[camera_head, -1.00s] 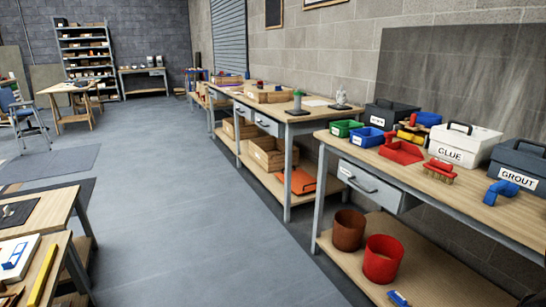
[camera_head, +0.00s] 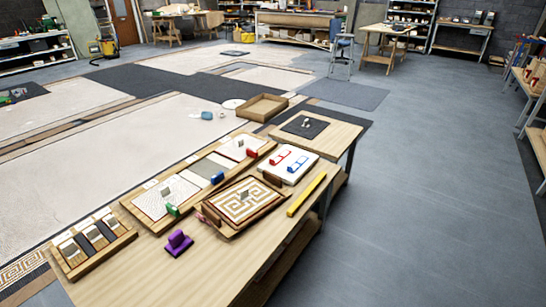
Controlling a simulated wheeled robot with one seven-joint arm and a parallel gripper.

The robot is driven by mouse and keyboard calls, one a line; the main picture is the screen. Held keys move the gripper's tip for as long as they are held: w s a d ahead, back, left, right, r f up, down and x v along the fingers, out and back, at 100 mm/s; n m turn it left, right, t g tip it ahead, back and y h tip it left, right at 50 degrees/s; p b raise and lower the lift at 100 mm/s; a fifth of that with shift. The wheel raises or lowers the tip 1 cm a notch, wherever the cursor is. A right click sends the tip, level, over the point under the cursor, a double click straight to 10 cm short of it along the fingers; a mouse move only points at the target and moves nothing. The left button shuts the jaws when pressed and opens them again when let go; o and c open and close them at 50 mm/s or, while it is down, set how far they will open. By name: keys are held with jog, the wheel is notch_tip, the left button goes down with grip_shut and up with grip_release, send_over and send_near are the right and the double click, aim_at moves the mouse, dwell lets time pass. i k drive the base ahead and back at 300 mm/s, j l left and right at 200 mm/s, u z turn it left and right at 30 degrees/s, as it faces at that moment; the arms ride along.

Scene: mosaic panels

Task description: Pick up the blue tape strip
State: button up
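A white board (camera_head: 286,173) lies on the wooden table in the head view and carries a blue piece (camera_head: 297,164) and a red piece (camera_head: 280,157). The blue piece looks like a small strip with a raised handle; I cannot tell for sure that it is the tape strip. Another small blue piece (camera_head: 217,178) sits on the long mosaic tray to the left. My gripper is not in view.
The wooden table (camera_head: 185,267) also holds a framed spiral mosaic panel (camera_head: 246,227), a purple block (camera_head: 179,242), a yellow bar (camera_head: 306,194), a tray of tiles (camera_head: 112,256) and a dark mat (camera_head: 302,120). An empty wooden tray (camera_head: 262,107) stands behind. The grey floor (camera_head: 430,190) on the right is clear.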

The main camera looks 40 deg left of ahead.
aim_at(298, 164)
jog(key=i+u, duration=0.35)
jog(key=i, duration=0.2)
jog(key=i+l+u, duration=0.3)
jog(key=i, duration=0.2)
jog(key=i+u, duration=0.2)
jog(key=u, duration=0.3)
jog(key=i+l+u, duration=0.1)
jog(key=u, duration=0.35)
jog(key=i+l+u, duration=0.2)
jog(key=u, duration=0.3)
jog(key=i+l+u, duration=0.25)
jog(key=u, duration=0.2)
jog(key=i+l+u, duration=0.1)
jog(key=l+u, duration=0.15)
jog(key=u, duration=0.25)
